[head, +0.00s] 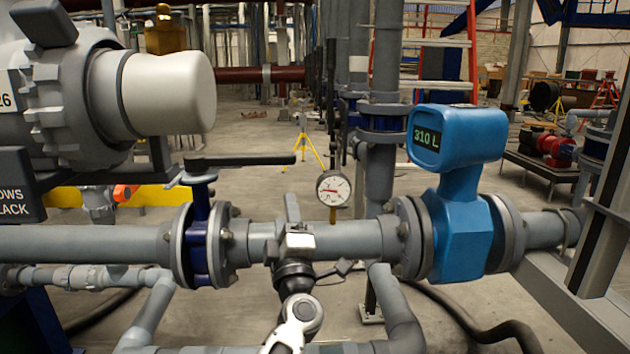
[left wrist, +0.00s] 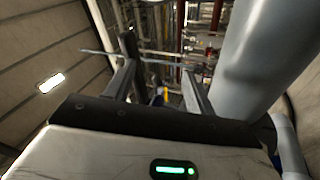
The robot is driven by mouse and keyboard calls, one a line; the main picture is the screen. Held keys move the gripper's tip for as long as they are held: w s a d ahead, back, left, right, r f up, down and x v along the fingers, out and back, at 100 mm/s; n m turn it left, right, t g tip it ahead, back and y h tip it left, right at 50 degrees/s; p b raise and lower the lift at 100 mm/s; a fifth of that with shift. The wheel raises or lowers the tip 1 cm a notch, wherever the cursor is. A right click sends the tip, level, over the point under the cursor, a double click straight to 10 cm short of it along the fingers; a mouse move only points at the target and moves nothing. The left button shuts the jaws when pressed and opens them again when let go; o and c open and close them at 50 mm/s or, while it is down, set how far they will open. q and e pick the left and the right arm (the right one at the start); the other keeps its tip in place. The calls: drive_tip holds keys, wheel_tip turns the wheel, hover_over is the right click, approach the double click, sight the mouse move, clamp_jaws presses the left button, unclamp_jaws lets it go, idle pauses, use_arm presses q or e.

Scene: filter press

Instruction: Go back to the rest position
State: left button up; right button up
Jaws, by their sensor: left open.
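My left gripper (head: 292,208) is in the middle of the head view, its arm rising from the bottom edge. It shows in front of the grey horizontal pipe (head: 345,238); I cannot tell the gap between them. In the left wrist view, the two fingers of the left gripper (left wrist: 158,62) stand apart with nothing held between them. A large grey cylinder (left wrist: 262,55) is close by on the right of that view. My right gripper is in neither view.
Left of the gripper is a blue valve (head: 201,240) with a black lever (head: 240,160) lying along the pipe. A pressure gauge (head: 333,188) and a blue flow meter (head: 460,235) reading 310 L are to the right. A grey machine (head: 150,92) fills the upper left.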

use_arm(q)
drive_tip(key=s+a+f+m+g+h, duration=0.2)
drive_tip(key=s+f+m+g+h, duration=0.3)
drive_tip(key=s+f+m+h, duration=0.8)
drive_tip(key=s+a+f+m+g+y, duration=0.2)
drive_tip(key=s+f+m+g, duration=0.1)
drive_tip(key=s+f, duration=0.5)
drive_tip(key=s+a+f+m+g+y, duration=0.3)
drive_tip(key=s+f, duration=0.5)
drive_tip(key=s, duration=0.5)
drive_tip(key=shift+s+a+m+p, duration=0.25)
drive_tip(key=shift+m+p, duration=0.05)
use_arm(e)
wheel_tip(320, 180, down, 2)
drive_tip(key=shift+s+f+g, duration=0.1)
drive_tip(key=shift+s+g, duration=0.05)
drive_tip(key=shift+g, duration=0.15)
